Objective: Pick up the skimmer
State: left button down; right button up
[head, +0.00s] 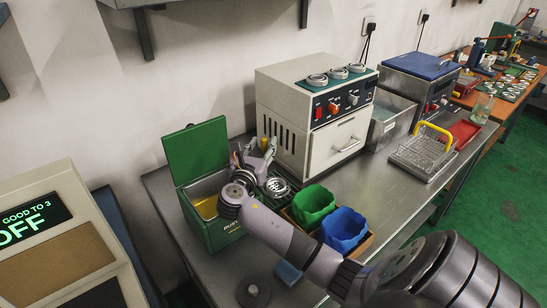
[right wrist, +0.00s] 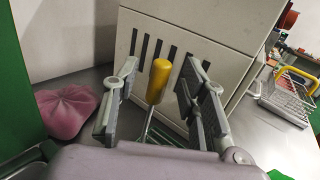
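The skimmer (right wrist: 158,82) shows in the right wrist view as a yellow handle on a thin metal shaft, standing tilted in front of the white machine's vented side. Its lower end is hidden behind my gripper. My right gripper (right wrist: 162,105) is open, with one grey finger on each side of the handle and visible gaps to both. In the head view the right gripper (head: 258,158) is over the bench between the green bin and the white machine, and a bit of yellow handle (head: 265,144) shows there. My left gripper is not in view.
A green open-lidded bin (head: 210,237) stands left of the gripper. The white machine (head: 300,130) stands behind it. Green (head: 313,204) and blue (head: 344,228) tubs sit in front. A pink cloth-like bundle (right wrist: 68,113) lies left of the fingers. A wire basket (head: 420,150) stands farther right.

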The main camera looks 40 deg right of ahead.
jog(key=shift+x, duration=0.9)
jog(key=shift+c, duration=0.3)
grip_shut()
